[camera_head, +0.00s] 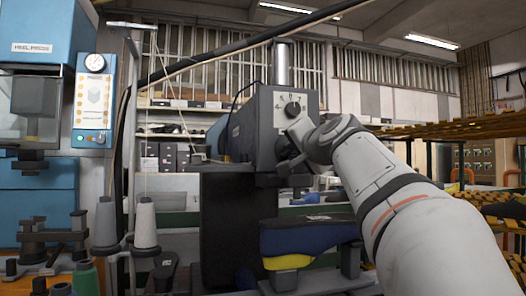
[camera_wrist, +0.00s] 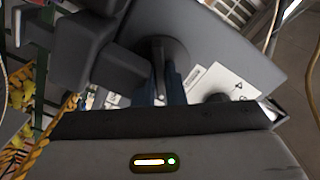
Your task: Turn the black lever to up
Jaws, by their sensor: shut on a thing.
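The black lever (camera_wrist: 158,68) shows in the wrist view as a narrow dark bar on a round dark hub, set on the flat face of a grey machine. My gripper (camera_wrist: 161,88) is shut on the bar, with a finger on each side of it. The gripper's body hides the lever's near end. In the head view the grey machine (camera_head: 260,132) stands in the middle, and my arm reaches its front from the right. My wrist hides most of the lever there, so its angle is hard to tell.
A dial (camera_head: 292,109) sits on the machine's front above my wrist. A blue and yellow shoe-shaped block (camera_head: 308,238) lies below. A blue press (camera_head: 38,35) and thread spools (camera_head: 145,222) stand left. Racks with yellow edges (camera_head: 460,130) stand right.

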